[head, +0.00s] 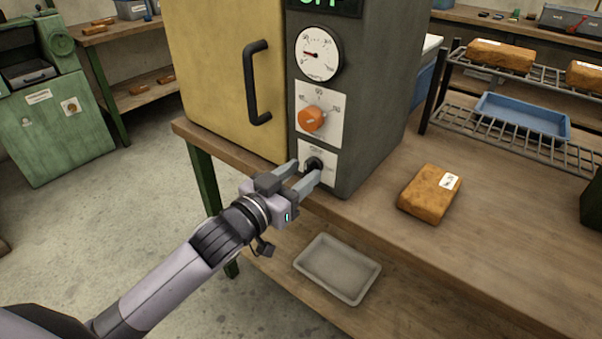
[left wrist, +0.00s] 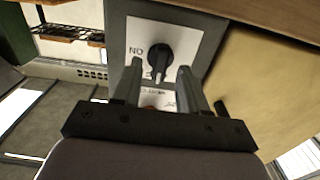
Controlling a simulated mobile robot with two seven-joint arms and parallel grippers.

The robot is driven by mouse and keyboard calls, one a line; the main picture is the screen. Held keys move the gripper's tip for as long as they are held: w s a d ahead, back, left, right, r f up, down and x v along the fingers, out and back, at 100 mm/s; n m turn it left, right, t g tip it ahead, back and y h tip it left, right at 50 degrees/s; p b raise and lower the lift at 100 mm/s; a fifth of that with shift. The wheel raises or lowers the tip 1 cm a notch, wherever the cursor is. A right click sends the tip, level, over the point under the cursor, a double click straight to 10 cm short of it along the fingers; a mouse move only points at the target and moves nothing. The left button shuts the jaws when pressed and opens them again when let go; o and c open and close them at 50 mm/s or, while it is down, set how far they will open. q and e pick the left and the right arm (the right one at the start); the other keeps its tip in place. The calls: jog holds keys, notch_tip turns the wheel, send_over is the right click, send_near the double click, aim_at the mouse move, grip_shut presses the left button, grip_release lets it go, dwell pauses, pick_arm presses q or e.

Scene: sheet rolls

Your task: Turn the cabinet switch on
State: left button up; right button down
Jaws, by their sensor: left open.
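The cabinet has a yellow door (head: 215,80) and a grey control panel side (head: 385,100). Its black rotary switch (head: 314,164) sits on a white plate low on the panel. In the left wrist view the black switch (left wrist: 160,56) shows upside down beside the letters "ON", its pointer towards the bottom of that picture. My left gripper (head: 308,172) is open in front of the switch, with one finger to each side of it. In the left wrist view the fingers (left wrist: 160,75) flank the switch with gaps; contact cannot be told. My right gripper is not in view.
Above the switch are an orange knob (head: 312,118), a round gauge (head: 318,54) and a green-lettered display (head: 322,4), cut off. A black door handle (head: 257,85) juts out. A brown block (head: 430,194) lies on the bench; a grey tray (head: 337,268) is below.

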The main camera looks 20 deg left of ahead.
pick_arm(q)
jog(key=shift+w+d, duration=0.2)
jog(key=shift+w, duration=0.2)
grip_shut()
